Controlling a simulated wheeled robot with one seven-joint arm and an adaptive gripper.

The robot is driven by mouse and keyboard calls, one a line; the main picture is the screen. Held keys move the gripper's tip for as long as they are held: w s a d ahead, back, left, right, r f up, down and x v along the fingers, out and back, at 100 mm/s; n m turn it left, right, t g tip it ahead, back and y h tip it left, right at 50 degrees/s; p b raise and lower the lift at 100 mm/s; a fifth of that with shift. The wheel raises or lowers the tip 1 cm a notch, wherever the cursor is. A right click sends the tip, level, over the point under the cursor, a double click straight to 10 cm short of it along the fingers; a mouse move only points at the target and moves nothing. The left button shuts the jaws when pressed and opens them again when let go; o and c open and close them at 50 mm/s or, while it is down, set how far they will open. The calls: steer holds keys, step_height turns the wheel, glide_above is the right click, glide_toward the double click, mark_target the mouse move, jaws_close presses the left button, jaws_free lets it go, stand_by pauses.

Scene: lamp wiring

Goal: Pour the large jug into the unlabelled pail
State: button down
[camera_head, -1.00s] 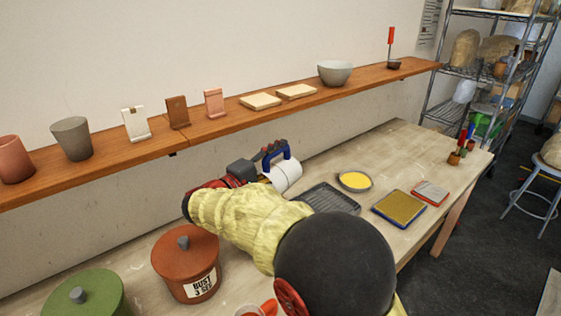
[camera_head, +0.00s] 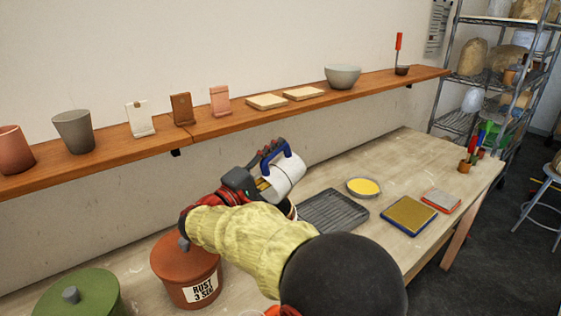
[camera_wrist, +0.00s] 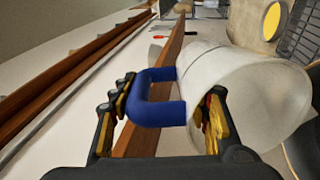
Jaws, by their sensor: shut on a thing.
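My gripper (camera_head: 268,165) is shut on the blue handle (camera_wrist: 158,97) of a white jug (camera_head: 288,179). The jug is held above the table, tilted, and fills the right of the wrist view (camera_wrist: 255,85). Its mouth and contents are not clearly visible. A small pale rim shows just under the jug, mostly hidden by my arm; I cannot tell what it belongs to. A lidded red-brown pot (camera_head: 185,270) labelled "RUST 3 SEC" stands at lower left. A lidded green pot (camera_head: 85,297) beside it is cut off by the frame; no label shows on its visible part.
A grey ribbed tray (camera_head: 334,210), a dish of yellow (camera_head: 363,187), a yellow pad with blue edge (camera_head: 409,215) and a grey-red block (camera_head: 441,199) lie on the table (camera_head: 440,160). A wooden shelf (camera_head: 240,125) with cups and tiles runs along the wall behind the jug.

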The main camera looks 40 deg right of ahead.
steer(key=shift+s+a+r+h+b, duration=0.15)
steer(key=shift+a+h+b, duration=0.65)
steer(key=shift+b, duration=0.4)
steer(key=shift+a, duration=0.2)
steer(key=shift+r, duration=0.15)
stand_by(1.6)
